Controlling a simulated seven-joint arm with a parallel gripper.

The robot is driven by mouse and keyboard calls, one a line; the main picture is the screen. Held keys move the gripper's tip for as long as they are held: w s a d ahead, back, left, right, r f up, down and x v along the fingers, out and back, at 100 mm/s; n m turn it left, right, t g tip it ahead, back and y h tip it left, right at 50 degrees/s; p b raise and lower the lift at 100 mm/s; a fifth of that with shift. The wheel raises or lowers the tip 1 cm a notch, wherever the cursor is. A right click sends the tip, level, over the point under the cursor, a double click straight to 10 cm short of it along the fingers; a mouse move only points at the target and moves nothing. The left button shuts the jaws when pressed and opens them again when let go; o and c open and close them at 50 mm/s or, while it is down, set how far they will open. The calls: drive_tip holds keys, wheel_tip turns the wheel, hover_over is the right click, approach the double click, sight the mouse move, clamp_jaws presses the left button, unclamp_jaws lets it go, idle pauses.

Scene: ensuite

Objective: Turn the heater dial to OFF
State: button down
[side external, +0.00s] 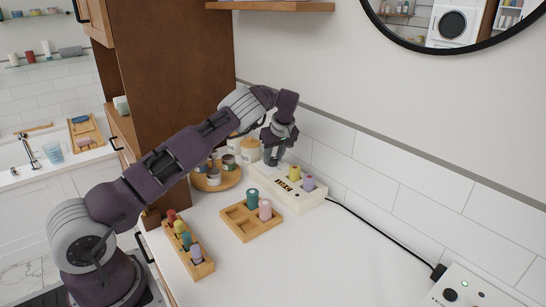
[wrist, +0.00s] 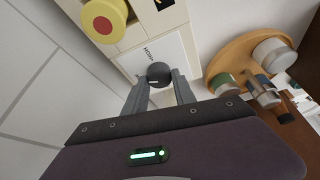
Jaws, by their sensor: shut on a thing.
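The dial (wrist: 159,71) is a dark, round knob on a cream unit. In the wrist view it sits between the fingertips of my gripper (wrist: 159,82), which is shut on it. A small pale mark shows on the dial's lower edge. Small dark lettering lies beside it on the unit's white face (wrist: 170,53); I cannot read it surely. In the side view my gripper (side external: 273,158) points down at the left end of the cream unit (side external: 261,179), and the dial is hidden there.
A yellow cylinder (side external: 295,172) and a purple one (side external: 308,183) stand on the unit. A wooden tray (side external: 240,228), a rack of cylinders (side external: 200,268) and a round tray of jars (side external: 207,187) stand nearby. The tiled wall is close behind.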

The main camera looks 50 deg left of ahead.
drive_tip(key=shift+n+g, duration=0.4)
drive_tip(key=shift+n, duration=0.7)
drive_tip(key=c, duration=1)
unclamp_jaws()
drive_tip(key=v, duration=0.7)
